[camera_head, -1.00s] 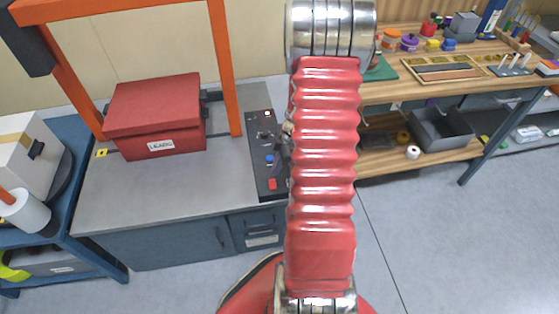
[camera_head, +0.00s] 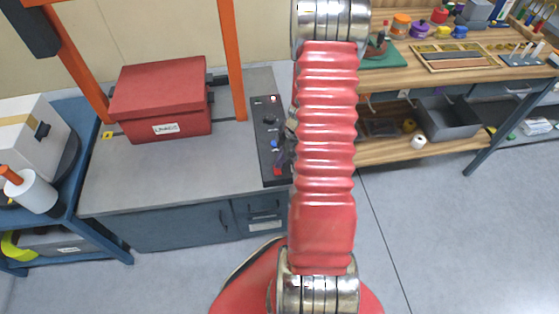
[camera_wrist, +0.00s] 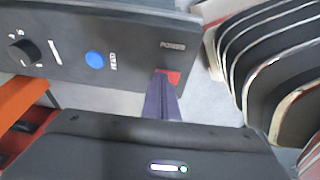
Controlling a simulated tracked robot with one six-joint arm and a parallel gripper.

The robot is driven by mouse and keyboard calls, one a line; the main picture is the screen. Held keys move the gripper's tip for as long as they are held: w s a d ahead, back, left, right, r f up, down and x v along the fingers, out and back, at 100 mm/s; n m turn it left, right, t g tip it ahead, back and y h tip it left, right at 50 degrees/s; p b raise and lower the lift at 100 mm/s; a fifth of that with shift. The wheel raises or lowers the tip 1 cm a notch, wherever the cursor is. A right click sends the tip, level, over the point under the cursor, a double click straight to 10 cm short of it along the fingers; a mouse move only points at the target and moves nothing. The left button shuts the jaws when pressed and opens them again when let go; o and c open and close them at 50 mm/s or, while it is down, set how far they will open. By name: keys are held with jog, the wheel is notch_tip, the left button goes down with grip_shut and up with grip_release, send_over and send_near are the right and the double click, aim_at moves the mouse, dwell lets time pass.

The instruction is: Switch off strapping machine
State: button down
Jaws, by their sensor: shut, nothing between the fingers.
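The strapping machine is a grey table (camera_head: 150,180) with an orange arch (camera_head: 231,60) over it. Its black control panel (camera_head: 272,110) lies at the table's right edge. In the wrist view the panel (camera_wrist: 130,50) carries a black knob (camera_wrist: 24,53), a blue button (camera_wrist: 95,59) and a red switch (camera_wrist: 174,76) labelled POWER. My gripper (camera_wrist: 162,76) is shut and empty, its tips at the red switch and partly covering it. I cannot tell whether they touch it.
A red box (camera_head: 163,95) sits on the table under the arch. A blue cart (camera_head: 85,150) with a white box (camera_head: 30,135) stands at left. A wooden workbench (camera_head: 400,85) with tools and a grey bin (camera_head: 447,120) stands at right. The floor in front is clear.

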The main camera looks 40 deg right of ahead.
jog(key=shift+s+a+f, duration=0.1)
jog(key=shift+s, duration=0.05)
jog(key=shift+s+a, duration=0.35)
jog(key=shift+s, duration=0.15)
jog(key=shift+r, duration=0.3)
dwell(0.3)
jog(key=shift+r, duration=0.5)
jog(key=v, duration=1.2)
jog(key=shift+a+r, duration=0.3)
jog(key=shift+r, duration=0.05)
jog(key=shift+w, duration=0.1)
